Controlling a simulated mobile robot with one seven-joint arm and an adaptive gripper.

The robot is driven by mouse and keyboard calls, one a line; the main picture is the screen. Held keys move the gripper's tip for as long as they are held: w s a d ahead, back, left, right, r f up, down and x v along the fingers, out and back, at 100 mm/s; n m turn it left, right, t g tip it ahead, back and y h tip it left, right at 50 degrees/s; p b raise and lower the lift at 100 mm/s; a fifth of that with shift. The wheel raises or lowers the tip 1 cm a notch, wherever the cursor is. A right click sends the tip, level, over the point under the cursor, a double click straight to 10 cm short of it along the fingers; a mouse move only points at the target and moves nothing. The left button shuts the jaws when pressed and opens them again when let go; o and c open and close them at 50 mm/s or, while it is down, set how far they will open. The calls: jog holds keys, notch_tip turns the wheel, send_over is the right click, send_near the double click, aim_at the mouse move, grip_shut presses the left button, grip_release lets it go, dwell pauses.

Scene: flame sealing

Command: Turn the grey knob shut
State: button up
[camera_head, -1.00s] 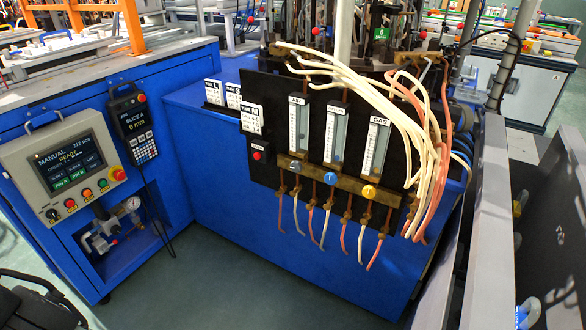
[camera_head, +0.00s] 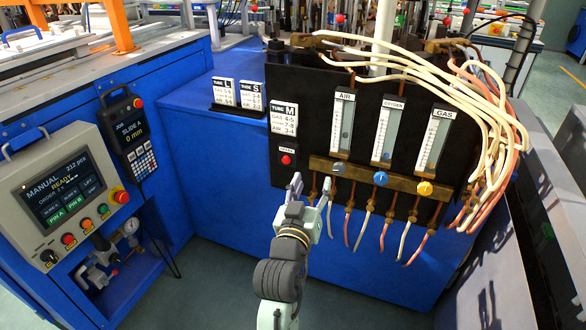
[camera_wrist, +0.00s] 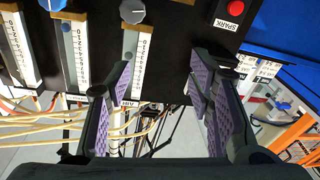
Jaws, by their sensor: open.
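The grey knob (camera_head: 338,168) sits on the brass bar below the AIR flow tube (camera_head: 342,122), left of the blue knob (camera_head: 381,178) and the yellow knob (camera_head: 424,188). In the wrist view, which is upside down, the grey knob (camera_wrist: 132,11) is near the top edge, with the blue knob (camera_wrist: 52,4) to its left. My gripper (camera_head: 311,190) is in front of the panel, below and left of the grey knob in the head view. My gripper (camera_wrist: 163,62) is open and empty, its purple pads apart. The grey knob is not between them.
The red SPARK button (camera_head: 286,160) is on the black panel left of the grey knob. Thin hoses (camera_head: 348,228) hang below the brass bar, and cream hoses (camera_head: 490,130) loop at the right. A control box (camera_head: 60,185) stands at the left.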

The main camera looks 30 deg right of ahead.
aim_at(338, 169)
jog(key=shift+m+g+h, duration=0.4)
jog(key=shift+g+h, duration=0.1)
jog(key=shift+g, duration=0.4)
jog(key=w+d, duration=0.1)
jog(key=d, duration=0.2)
jog(key=w+d+f+p, duration=0.1)
jog(key=d, duration=0.2)
jog(key=w+d+f+p, duration=0.1)
jog(key=d, duration=0.2)
jog(key=shift+w+d+f, duration=0.2)
jog(key=shift+w+d, duration=0.15)
jog(key=shift+w, duration=0.05)
jog(key=shift+w+d+f, duration=0.1)
jog(key=shift+w+d, duration=0.4)
jog(key=shift+c, duration=0.3)
jog(key=c, duration=1.1)
